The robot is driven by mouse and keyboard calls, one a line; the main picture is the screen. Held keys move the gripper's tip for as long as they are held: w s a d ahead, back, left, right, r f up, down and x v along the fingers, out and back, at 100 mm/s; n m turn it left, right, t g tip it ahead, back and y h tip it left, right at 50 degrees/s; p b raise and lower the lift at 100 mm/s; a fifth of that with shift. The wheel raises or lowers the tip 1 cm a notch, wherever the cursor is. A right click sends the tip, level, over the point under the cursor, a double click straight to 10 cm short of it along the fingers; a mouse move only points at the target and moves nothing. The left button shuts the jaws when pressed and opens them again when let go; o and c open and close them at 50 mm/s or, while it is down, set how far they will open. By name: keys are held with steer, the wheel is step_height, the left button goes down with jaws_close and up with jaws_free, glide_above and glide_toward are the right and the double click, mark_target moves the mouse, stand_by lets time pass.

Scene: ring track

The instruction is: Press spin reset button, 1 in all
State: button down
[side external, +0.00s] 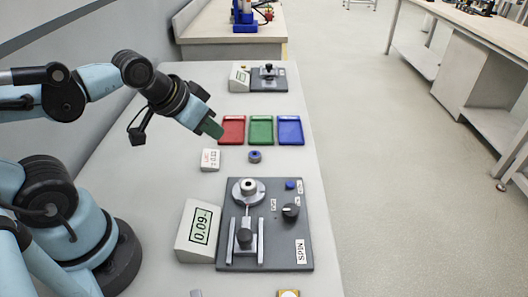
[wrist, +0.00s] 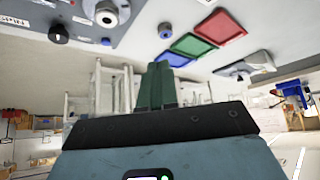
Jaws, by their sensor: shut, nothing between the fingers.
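The spin station is a dark grey panel (side external: 228,255) with a SPIN label at its lower right, in the side view. A small blue button (side external: 290,185) sits near its upper right corner, above a black knob (side external: 291,210). The button also shows in the wrist view (wrist: 106,41), at the upper left. My gripper (side external: 214,130) is in the air, left of the red tray and beyond the panel, well apart from the button. Its green fingers (wrist: 157,85) are together and empty, as the wrist view shows.
A display reading 0.09 (side external: 200,228) stands left of the panel. A silver hub (side external: 248,190) and a slide rail rise from it. Red (side external: 232,130), green (side external: 261,130) and blue (side external: 290,130) trays lie beyond, with a small blue-topped round piece (side external: 254,156) in front.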

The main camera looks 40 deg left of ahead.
stand_by(0.5)
steer(key=m+t+h, duration=0.1)
steer(key=m+t, duration=0.1)
steer(key=m, duration=0.9)
glide_above(288, 186)
steer(key=f, duration=0.1)
steer(key=shift+f, duration=0.1)
steer(key=shift+a+f, duration=0.1)
steer(key=shift+f, duration=4.3)
steer(key=shift+f, duration=0.2)
steer(key=shift+f, duration=0.25)
steer(key=shift+r, duration=0.15)
